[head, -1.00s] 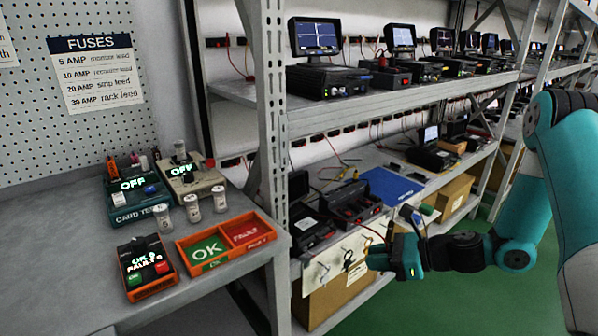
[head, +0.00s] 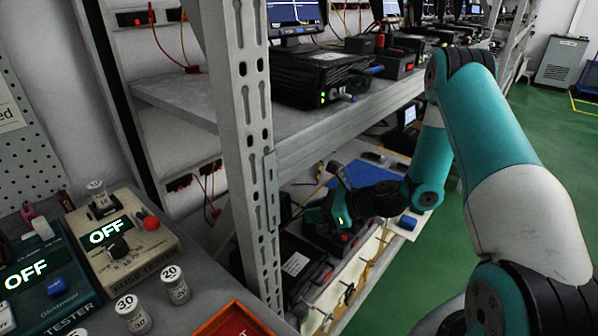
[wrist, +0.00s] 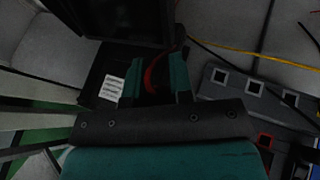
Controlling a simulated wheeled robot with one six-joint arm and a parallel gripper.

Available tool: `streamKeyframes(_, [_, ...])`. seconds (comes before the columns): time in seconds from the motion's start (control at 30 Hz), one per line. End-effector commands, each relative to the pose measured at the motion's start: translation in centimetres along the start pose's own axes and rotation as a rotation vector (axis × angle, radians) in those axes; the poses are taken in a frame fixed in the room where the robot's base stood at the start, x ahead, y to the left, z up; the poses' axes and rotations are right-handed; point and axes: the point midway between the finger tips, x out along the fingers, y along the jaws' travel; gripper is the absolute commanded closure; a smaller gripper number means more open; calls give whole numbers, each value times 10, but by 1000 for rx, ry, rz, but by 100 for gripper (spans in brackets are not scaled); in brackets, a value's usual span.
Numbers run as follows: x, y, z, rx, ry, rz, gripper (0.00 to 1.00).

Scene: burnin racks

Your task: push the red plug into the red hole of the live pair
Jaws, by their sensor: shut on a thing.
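My gripper (head: 326,212) is over the lower shelf, just above a black unit with red parts (head: 345,242). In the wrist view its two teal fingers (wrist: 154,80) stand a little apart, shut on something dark. A thin red curve (wrist: 152,72), which looks like the red plug's lead, shows between them. The plug's body and tip are hidden or too dark to make out. I cannot tell which belong to the live pair. The fingers are apart from the red-framed opening.
A grey rack post (head: 250,130) stands left of my gripper, and the upper shelf edge (head: 330,140) runs above it. A black device with a white label (head: 297,264) is nearby on the lower shelf. A yellow cable (wrist: 255,52) crosses behind the panel.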

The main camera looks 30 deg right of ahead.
Motion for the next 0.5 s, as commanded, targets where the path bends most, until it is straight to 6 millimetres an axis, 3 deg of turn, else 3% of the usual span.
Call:
streamKeyframes(0.03, [3,-16,13,17,5,-49,97])
streamKeyframes(0.2, [18,-66,26,88,-11,-214,97])
streamKeyframes(0.3, [23,-79,27,110,-26,-262,97])
streamKeyframes(0.5, [29,-82,17,115,-30,-273,97])
